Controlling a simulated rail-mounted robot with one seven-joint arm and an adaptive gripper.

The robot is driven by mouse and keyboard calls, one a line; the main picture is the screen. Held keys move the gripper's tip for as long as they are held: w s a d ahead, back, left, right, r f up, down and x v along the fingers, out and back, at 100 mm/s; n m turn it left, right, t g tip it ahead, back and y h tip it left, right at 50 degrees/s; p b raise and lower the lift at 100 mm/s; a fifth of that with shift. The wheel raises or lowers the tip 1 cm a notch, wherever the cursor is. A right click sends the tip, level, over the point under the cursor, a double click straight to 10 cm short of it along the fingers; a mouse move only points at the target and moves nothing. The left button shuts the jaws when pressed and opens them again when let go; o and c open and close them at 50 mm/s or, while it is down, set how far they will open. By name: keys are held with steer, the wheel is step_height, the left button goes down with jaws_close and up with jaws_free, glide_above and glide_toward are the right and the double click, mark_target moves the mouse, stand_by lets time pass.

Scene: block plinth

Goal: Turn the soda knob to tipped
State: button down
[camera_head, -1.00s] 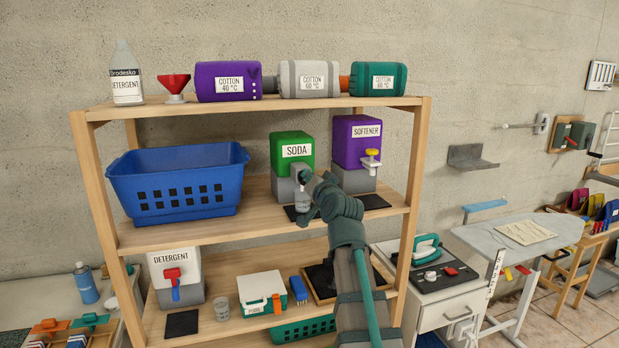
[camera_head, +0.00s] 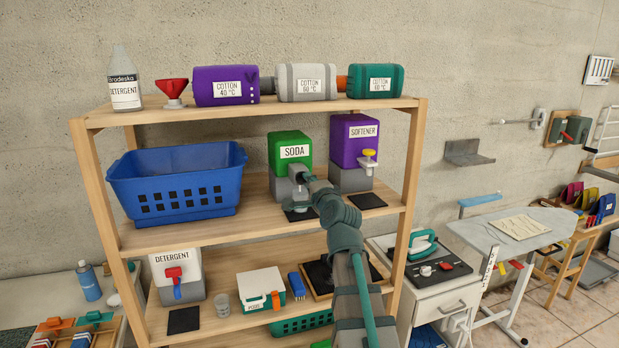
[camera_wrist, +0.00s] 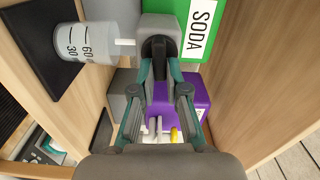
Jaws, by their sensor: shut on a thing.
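The soda dispenser (camera_head: 290,151) is a green tank with a white SODA label on a grey base, on the middle shelf. In the wrist view its green side (camera_wrist: 185,12) and grey outlet block are close. My gripper (camera_wrist: 159,70) is shut on the dark soda knob (camera_wrist: 157,47), with one finger on each side. In the head view my gripper (camera_head: 303,176) is at the dispenser's front and hides the knob. A clear measuring cup (camera_wrist: 82,55) marked 30 and 60 is below the spout on a black mat (camera_wrist: 40,35). The knob's exact angle is hard to tell.
The purple softener dispenser (camera_head: 353,140) stands right of the soda. A blue basket (camera_head: 180,185) stands left. The shelf's right post (camera_head: 411,170) is close to my arm. The detergent dispenser (camera_head: 175,270) is on the shelf below.

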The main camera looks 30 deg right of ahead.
steer(key=shift+m, duration=0.5)
steer(key=shift+f+p, duration=0.1)
steer(key=shift+p, duration=0.2)
steer(key=c, duration=1.2)
jaws_free()
steer(key=s, duration=0.5)
steer(key=s+a, duration=0.1)
steer(key=s, duration=0.1)
steer(key=shift+s, duration=0.25)
